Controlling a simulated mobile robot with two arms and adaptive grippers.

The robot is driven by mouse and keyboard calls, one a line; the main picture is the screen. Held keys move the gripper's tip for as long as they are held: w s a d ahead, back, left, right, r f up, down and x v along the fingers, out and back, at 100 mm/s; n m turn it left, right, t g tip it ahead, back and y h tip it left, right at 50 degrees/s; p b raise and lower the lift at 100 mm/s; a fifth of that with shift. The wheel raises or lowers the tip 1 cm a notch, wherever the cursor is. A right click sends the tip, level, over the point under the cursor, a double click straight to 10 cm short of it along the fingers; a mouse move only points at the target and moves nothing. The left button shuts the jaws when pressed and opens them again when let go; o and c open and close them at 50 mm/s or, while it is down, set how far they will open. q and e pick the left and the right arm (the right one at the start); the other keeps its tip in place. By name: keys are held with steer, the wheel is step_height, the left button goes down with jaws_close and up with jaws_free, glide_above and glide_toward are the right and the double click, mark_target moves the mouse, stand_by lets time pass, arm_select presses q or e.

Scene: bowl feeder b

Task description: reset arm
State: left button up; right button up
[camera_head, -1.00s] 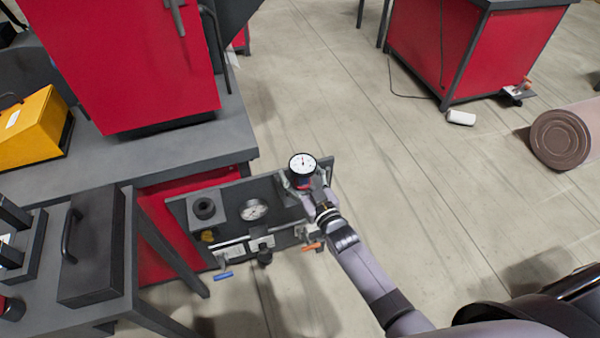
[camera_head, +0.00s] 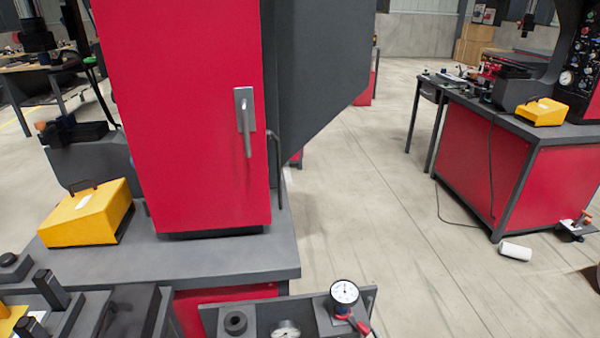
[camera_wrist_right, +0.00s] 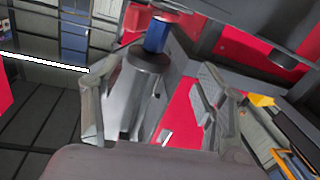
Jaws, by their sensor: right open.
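My right gripper (camera_wrist_right: 155,85) shows in the wrist view, its two grey fingers spread wide apart. A dark cylinder (camera_wrist_right: 148,62) with a blue part above it appears between the fingers; I cannot tell what it is or whether a finger touches it. In the head view, a round white dial gauge (camera_head: 344,291) stands on the right part of a dark panel (camera_head: 262,293) at the bottom edge. The right arm is out of the head view now. My left gripper is in neither view.
A red cabinet (camera_head: 185,110) with a grey handle stands on a grey bench (camera_head: 190,265), beside a yellow box (camera_head: 88,215). Open floor (camera_head: 400,230) lies to the right. A red workbench (camera_head: 485,170) and a white cylinder (camera_head: 515,251) are farther off.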

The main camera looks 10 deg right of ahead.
steer(key=s+d+f+g+h+p, duration=0.1)
steer(key=s+f+g, duration=0.55)
steer(key=f, duration=0.75)
steer(key=s+d+f+g+h+p, duration=0.1)
steer(key=s+f+g, duration=0.2)
steer(key=s+f, duration=0.85)
steer(key=s+d+f+g, duration=0.1)
steer(key=s+f+g, duration=0.2)
steer(key=s+f, duration=0.3)
steer(key=s+d+f+g+h, duration=0.1)
steer(key=s+f+g, duration=0.3)
steer(key=s, duration=1)
step_height(320, 180, down, 3)
steer(key=shift+s+d+r+m+p, duration=0.1)
steer(key=shift+s+d+m+p, duration=0.25)
steer(key=shift+d, duration=0.25)
steer(key=shift+w, duration=0.1)
steer(key=shift+c, duration=0.3)
